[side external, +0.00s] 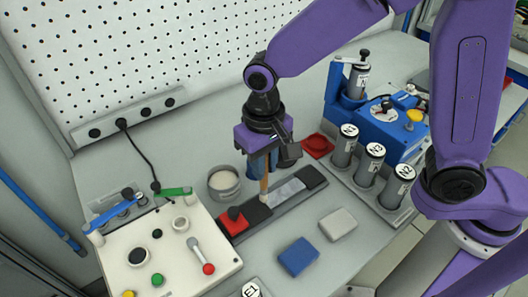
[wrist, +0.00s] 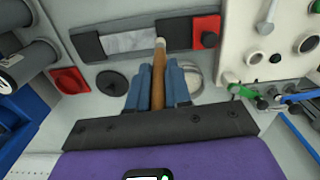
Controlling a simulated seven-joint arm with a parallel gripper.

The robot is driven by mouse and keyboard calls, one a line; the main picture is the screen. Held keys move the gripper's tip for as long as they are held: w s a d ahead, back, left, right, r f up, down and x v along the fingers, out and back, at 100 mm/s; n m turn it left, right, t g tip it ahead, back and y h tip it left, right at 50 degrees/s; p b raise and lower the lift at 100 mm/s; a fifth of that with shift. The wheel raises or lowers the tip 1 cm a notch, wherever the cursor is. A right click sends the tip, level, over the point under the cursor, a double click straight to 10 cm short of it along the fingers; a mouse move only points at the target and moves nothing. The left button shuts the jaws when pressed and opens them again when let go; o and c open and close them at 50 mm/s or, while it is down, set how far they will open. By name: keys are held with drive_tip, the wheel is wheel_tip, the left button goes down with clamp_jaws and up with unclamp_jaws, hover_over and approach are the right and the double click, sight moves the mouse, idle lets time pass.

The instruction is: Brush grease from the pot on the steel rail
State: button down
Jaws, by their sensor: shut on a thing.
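My gripper (side external: 262,167) is shut on a brush (side external: 264,190) with a wooden handle and a pale tip pointing down. In the wrist view the brush (wrist: 158,75) stands between the blue fingers (wrist: 157,88). Its tip is at the end of the bright steel section of the rail (side external: 287,192), nearest the red block; I cannot tell whether it touches. The rail also shows in the wrist view (wrist: 132,41). The round grey pot (side external: 224,183) with cream-coloured grease stands left of my gripper; a finger partly hides it in the wrist view (wrist: 194,76).
A red block (side external: 233,216) sits on the rail's dark left end. A control panel (side external: 140,240) lies at the left. Labelled grey cylinders (side external: 370,165) and a blue machine (side external: 375,125) stand at the right. A blue block (side external: 298,257) and a grey block (side external: 338,223) lie in front.

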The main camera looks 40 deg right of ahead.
drive_tip(key=shift+d+f, duration=0.95)
drive_tip(key=shift+d, duration=5.1)
drive_tip(key=shift+a, duration=5.75)
drive_tip(key=shift+a+r, duration=0.15)
drive_tip(key=shift+r, duration=0.45)
drive_tip(key=shift+a+r, duration=0.15)
drive_tip(key=shift+r, duration=3.3)
drive_tip(key=shift+f, duration=0.15)
